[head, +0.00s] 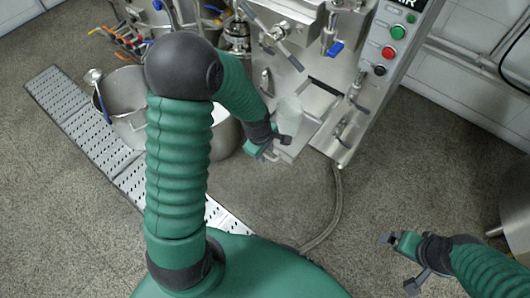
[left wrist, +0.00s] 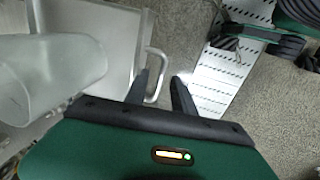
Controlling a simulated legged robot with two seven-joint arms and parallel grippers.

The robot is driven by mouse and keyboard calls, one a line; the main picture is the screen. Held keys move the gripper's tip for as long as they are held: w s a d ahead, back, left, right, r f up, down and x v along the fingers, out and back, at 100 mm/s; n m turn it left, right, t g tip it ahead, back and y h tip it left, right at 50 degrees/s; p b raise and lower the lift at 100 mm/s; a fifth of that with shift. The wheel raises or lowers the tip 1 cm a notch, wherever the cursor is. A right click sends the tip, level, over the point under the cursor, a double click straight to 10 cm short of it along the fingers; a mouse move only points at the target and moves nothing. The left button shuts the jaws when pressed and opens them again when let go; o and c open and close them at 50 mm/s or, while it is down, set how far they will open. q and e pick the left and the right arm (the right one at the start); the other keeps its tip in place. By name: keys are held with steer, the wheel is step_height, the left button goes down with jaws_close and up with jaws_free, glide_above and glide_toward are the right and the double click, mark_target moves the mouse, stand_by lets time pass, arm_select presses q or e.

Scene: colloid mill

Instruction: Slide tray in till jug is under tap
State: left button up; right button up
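The tray (head: 297,143) is a grey metal plate sticking out of the machine's front, with a looped handle (left wrist: 166,72) on its outer edge. A translucent jug (head: 290,108) stands on the tray; it also shows at the left of the left wrist view (left wrist: 50,72). My left gripper (head: 282,143) is at the tray's handle. Its fingers (left wrist: 161,76) are apart, with the handle between or just beyond them; contact cannot be told. A blue-handled tap (head: 333,47) is on the machine above and right of the jug. My right gripper (head: 400,262) is open and empty, above the floor.
A control panel (head: 394,42) with green and red buttons is at the machine's right. A hose (head: 335,205) runs over the floor. Floor between my grippers is otherwise clear.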

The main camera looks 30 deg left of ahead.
arm_select(q)
steer(key=shift+d, duration=0.1)
jaws_close()
steer(key=shift+r, duration=0.1)
stand_by(1.1)
